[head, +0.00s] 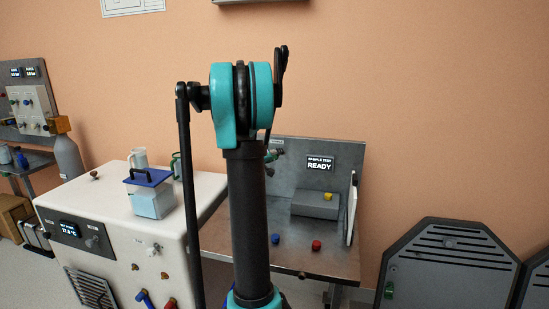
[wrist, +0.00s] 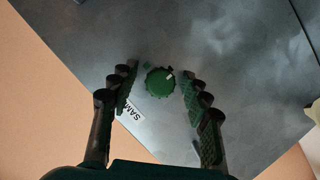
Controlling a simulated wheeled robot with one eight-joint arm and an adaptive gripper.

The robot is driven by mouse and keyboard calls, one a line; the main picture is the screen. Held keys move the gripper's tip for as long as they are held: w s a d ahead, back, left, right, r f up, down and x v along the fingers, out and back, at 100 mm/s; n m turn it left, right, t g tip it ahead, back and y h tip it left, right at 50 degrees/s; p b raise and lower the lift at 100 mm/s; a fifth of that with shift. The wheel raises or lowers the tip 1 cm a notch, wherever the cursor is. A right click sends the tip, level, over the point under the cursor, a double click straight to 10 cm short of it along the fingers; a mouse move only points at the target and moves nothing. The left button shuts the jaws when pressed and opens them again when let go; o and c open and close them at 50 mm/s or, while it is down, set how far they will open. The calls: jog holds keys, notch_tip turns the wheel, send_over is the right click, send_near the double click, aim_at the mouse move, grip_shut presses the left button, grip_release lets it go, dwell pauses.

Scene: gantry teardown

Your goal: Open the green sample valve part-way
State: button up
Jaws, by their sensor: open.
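The green sample valve is a round, ridged green knob (wrist: 160,82) with a white mark on its upper right edge, set on a grey metal panel (wrist: 215,45). A white label (wrist: 135,117) reading "SAM", partly covered by the left finger, is beside it. My gripper (wrist: 157,80) is open in the wrist view, with one dark ridged finger on each side of the knob. Gaps show between both fingers and the knob. I cannot tell how deep the fingertips reach. In the head view my arm hides the knob and most of the gripper.
In the head view a metal bench (head: 325,262) carries a display reading "READY" (head: 320,163), a grey block (head: 315,204), and blue (head: 276,239) and red (head: 316,245) knobs. A white cabinet (head: 110,220) with a blue-lidded container (head: 152,200) stands left. Dark slatted panels (head: 450,265) stand right.

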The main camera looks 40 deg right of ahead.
grip_shut()
dwell(0.3)
jog(key=n+h, duration=0.1)
jog(key=n, duration=0.2)
jog(key=shift+g+h, duration=0.3)
jog(key=shift+g, duration=0.1)
jog(key=shift+f+n+h, duration=0.1)
jog(key=shift+n+h, duration=0.7)
jog(key=shift+n, duration=0.8)
grip_release()
